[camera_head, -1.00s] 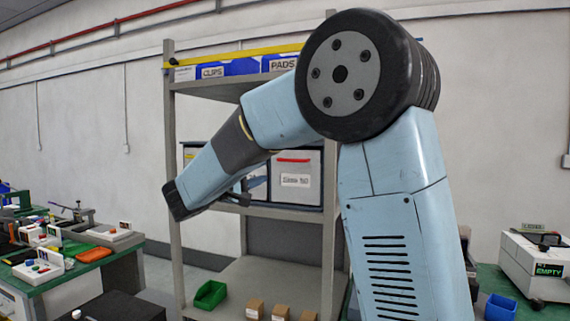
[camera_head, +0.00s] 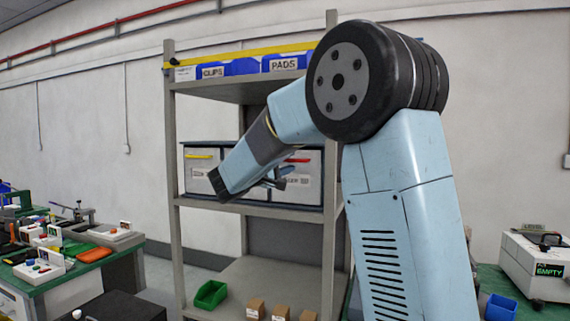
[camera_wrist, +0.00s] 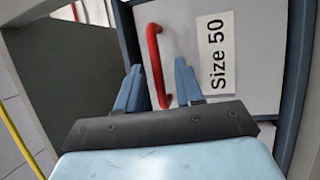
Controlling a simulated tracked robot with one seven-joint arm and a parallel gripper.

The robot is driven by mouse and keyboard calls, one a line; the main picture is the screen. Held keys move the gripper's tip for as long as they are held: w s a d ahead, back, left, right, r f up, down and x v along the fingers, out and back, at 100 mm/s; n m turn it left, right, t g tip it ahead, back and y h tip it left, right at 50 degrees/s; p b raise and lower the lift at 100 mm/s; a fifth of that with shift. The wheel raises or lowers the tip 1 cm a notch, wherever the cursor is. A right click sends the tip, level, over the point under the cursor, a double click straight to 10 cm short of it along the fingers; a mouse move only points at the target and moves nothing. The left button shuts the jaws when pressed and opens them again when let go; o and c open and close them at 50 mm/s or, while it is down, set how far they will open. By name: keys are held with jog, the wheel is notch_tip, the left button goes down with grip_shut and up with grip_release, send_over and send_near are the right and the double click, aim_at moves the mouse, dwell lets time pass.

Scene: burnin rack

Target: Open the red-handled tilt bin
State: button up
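The grey tilt bin (camera_head: 312,188) stands on the rack's middle shelf, on the right side, partly hidden by my arm. Its red handle (camera_head: 298,160) shows near the top of the front. The red handle (camera_wrist: 154,50) runs between the fingers of my gripper (camera_wrist: 159,75), which also shows in the head view (camera_head: 280,178). The fingers stand apart, one on each side of the handle. I cannot tell whether they touch it. The bin looks shut.
A yellow-handled bin (camera_head: 200,166) stands left of it on the same shelf. Blue boxes (camera_head: 242,66) line the shelf above. A green bin (camera_head: 210,294) and small brown boxes sit on the shelf below. A rack post (camera_head: 329,240) stands close to my arm on the right.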

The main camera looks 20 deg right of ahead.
grip_shut()
